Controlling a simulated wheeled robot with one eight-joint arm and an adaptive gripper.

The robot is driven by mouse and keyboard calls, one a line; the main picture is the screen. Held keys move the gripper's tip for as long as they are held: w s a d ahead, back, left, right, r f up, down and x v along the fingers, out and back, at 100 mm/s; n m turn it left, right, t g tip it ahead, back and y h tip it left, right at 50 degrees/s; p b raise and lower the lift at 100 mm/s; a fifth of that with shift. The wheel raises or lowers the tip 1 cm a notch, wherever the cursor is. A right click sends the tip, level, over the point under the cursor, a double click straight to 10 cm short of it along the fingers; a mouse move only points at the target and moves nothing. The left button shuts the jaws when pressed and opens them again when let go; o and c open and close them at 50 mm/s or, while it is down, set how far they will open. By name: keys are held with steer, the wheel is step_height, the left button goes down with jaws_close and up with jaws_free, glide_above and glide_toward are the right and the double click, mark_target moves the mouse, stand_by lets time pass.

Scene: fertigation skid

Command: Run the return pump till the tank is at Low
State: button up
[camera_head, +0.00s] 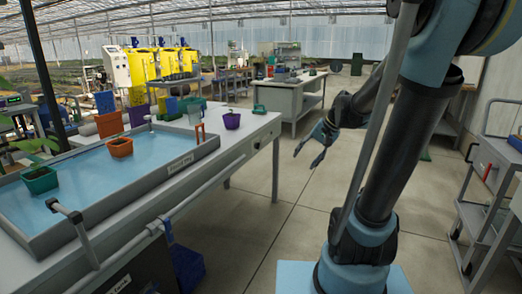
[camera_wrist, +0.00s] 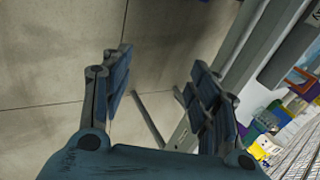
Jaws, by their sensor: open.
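My gripper (camera_head: 308,158) hangs open and empty over the aisle, to the right of the bench, in the head view. The wrist view shows its two fingers spread (camera_wrist: 160,75) with bare floor and part of a grey frame beyond them. A grey bench carries a wide tray (camera_head: 143,190) of blue water. Below it, at the bottom edge, a dark unit bears a partly cut-off label (camera_head: 118,285) that seems to read "tank". No level mark is readable. I cannot make out the return pump or its switch.
An orange pot (camera_head: 120,147) and a green pot (camera_head: 40,180) stand in the tray; a purple pot (camera_head: 232,121) stands on the bench top. A rail (camera_head: 190,198) runs along the bench front. A blue crate (camera_head: 187,268) is beneath. A grey cart (camera_head: 490,185) stands right. The aisle floor is clear.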

steer(key=w+a+f+m+t+y, duration=0.1)
steer(key=w+a+m+y, duration=0.15)
steer(key=w, duration=1.05)
steer(key=w+a+f+m+y, duration=0.1)
steer(key=w+a+m+y, duration=0.2)
steer(key=w, duration=1)
steer(key=m+t+y, duration=0.3)
steer(key=m+y, duration=0.1)
steer(key=y, duration=0.2)
glide_toward(259, 146)
steer(key=x, duration=0.9)
steer(key=shift+w+f, duration=0.1)
steer(key=shift+w, duration=0.15)
steer(key=shift+c, duration=0.6)
steer(key=shift+d, duration=0.1)
steer(key=c, duration=0.9)
